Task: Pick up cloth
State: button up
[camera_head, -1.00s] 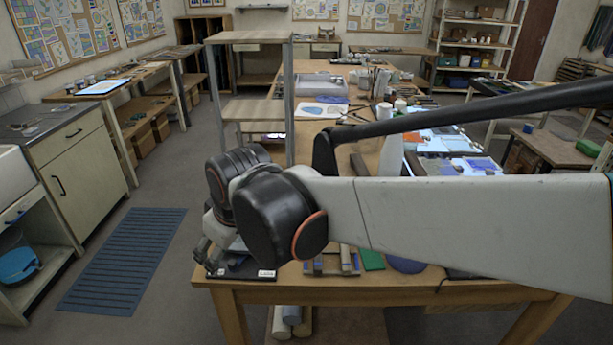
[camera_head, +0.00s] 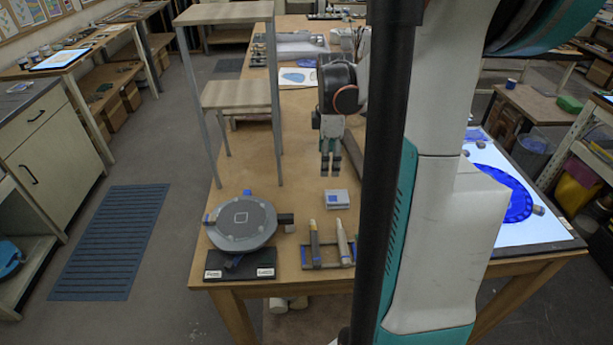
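I cannot make out a cloth with certainty in the head view; my arm covers a broad strip of the workbench (camera_head: 238,165). My gripper (camera_head: 331,172) points down over the bench, left of my upright arm. Its fingers look close together, with nothing clearly seen between them; their opening is too small to judge. A small white and blue block (camera_head: 337,199) lies just below the fingertips in the picture.
A round grey turntable (camera_head: 241,222) stands at the bench's near left corner, beside a rack with two upright tools (camera_head: 328,245). A tall wooden-shelved stand (camera_head: 224,12) rises at the bench's left. A lit panel with blue glass (camera_head: 515,202) is at right.

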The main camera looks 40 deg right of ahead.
jog(key=s+d+f, duration=0.1)
jog(key=s+d, duration=0.1)
jog(key=d, duration=0.1)
jog(key=b, duration=0.2)
send_over(337, 196)
jog(key=shift+n, duration=0.4)
jog(key=f, duration=0.7)
jog(key=shift+w+d+f, duration=0.15)
jog(key=shift+w+d, duration=0.05)
jog(key=shift+d, duration=0.1)
jog(key=shift+s+a+f+b, duration=0.15)
jog(key=shift+f+b, duration=0.3)
jog(key=shift+f, duration=1.05)
jog(key=shift+w+a+f+b, duration=0.1)
jog(key=shift+f+b, duration=0.35)
jog(key=shift+f, duration=1.05)
jog(key=shift+s, duration=0.1)
jog(key=c, duration=1.1)
